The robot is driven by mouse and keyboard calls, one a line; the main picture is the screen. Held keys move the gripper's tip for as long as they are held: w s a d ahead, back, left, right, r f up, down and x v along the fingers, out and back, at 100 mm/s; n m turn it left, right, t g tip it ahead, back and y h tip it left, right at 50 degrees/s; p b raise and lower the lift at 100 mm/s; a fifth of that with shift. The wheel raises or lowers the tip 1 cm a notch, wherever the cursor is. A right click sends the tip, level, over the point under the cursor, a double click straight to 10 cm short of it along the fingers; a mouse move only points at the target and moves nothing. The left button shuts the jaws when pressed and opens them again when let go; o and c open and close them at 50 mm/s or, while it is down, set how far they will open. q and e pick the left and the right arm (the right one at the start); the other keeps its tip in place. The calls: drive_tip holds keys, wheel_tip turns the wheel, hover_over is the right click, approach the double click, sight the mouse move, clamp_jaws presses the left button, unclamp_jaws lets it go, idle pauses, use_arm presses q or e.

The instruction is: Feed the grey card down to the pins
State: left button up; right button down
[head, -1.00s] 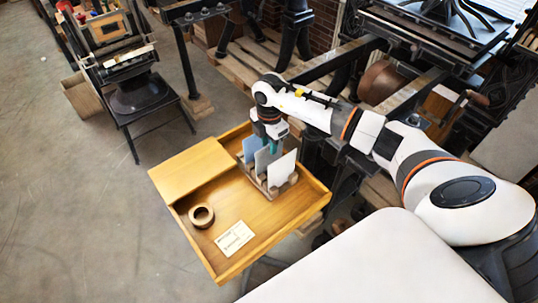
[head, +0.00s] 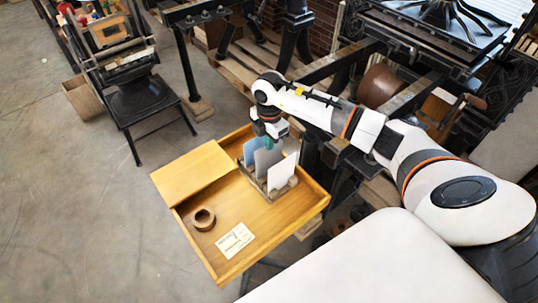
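The grey card (head: 267,160) stands upright in a small wooden rack (head: 277,194), between a blue card (head: 252,150) and a white card (head: 283,172). My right gripper (head: 269,143) points down over the rack, its teal fingertips at the grey card's top edge. The fingers are too small to show whether they are open or closed on the card. The pins cannot be made out. My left gripper is not in view.
The rack stands in a wooden tray (head: 250,214) with a raised flat board (head: 190,172) at its left. A brown ring (head: 203,219) and a printed label (head: 236,240) lie on the tray floor. Black presses stand behind.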

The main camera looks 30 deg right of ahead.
drive_tip(key=shift+r+p, duration=2.45)
drive_tip(key=shift+r, duration=1)
